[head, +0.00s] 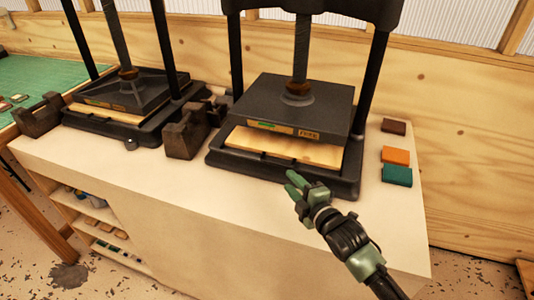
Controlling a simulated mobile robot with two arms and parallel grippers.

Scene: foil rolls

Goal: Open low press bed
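Two black screw presses stand on the pale bench. The right press has a thick dark platen (295,101) above a black bed (235,158), with a light wooden board (285,147) in the gap between them. The left press has a dark platen (125,88) close above its bed (135,128), also with a light board (105,114) in the gap. I cannot tell which press is the low one. My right gripper (290,182) is open and empty, just in front of the right press bed's front edge, with no clear contact. My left gripper is not in view.
A dark brown block (184,137) stands between the presses, and another (37,116) at the far left. Brown (393,127), orange (395,155) and green (397,174) blocks lie right of the right press. The bench front (215,200) is clear.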

